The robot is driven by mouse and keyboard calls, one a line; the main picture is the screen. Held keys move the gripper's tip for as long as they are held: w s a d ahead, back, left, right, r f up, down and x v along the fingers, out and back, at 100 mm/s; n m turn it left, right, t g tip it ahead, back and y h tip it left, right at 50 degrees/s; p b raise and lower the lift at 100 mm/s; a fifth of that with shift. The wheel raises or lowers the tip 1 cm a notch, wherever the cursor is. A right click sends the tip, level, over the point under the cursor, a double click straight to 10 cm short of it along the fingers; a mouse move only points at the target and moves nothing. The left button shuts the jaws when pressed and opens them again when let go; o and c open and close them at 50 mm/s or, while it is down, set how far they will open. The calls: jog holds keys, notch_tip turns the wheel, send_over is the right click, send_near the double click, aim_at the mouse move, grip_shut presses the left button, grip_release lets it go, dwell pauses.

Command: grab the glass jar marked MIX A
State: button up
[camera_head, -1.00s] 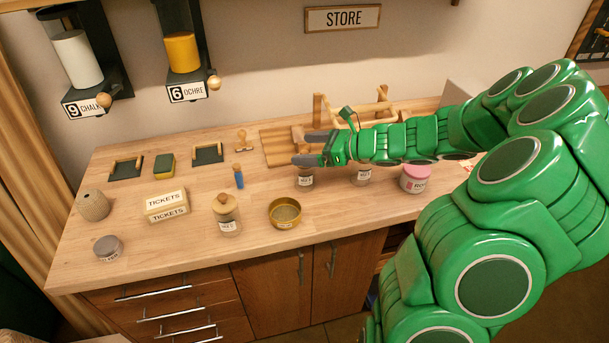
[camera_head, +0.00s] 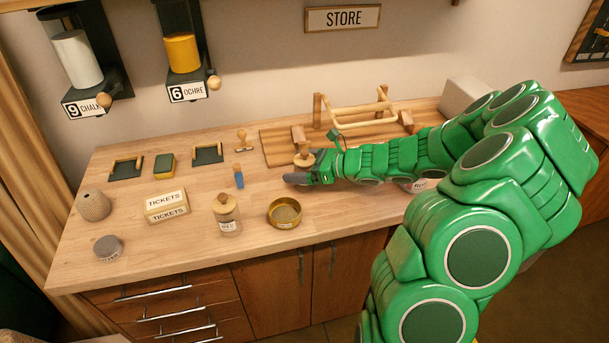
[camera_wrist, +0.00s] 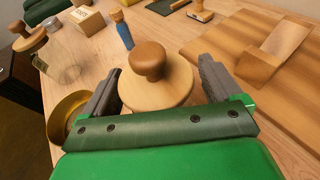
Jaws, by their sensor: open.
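A jar with a round wooden lid and knob (camera_wrist: 152,75) stands between my fingers in the wrist view; its lid also shows just above my gripper in the head view (camera_head: 304,156). Its glass and label are hidden, so I cannot read its marking. My gripper (camera_wrist: 160,68) is open, one finger on either side of the lid; in the head view it is low over the table (camera_head: 298,178). Another wooden-lidded glass jar (camera_head: 228,217) stands at the front left, its label too small to read; it also shows in the wrist view (camera_wrist: 31,42).
A brass dish (camera_head: 285,213) is close by on the left, near my finger in the wrist view. A small blue-bodied item (camera_head: 239,178), the TICKETS box (camera_head: 166,206) and a wooden rack (camera_head: 358,115) stand around. A pink-labelled jar (camera_head: 414,185) is partly behind my arm.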

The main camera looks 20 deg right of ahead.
jog(key=shift+w+a, duration=0.1)
jog(key=shift+a, duration=0.05)
jog(key=shift+c, duration=0.2)
jog(key=c, duration=1.2)
jog(key=shift+c, duration=0.2)
jog(key=shift+r, duration=0.4)
notch_tip(320, 180, up, 2)
jog(key=shift+r, duration=0.1)
jog(key=s+r, duration=1)
jog(key=s, duration=0.4)
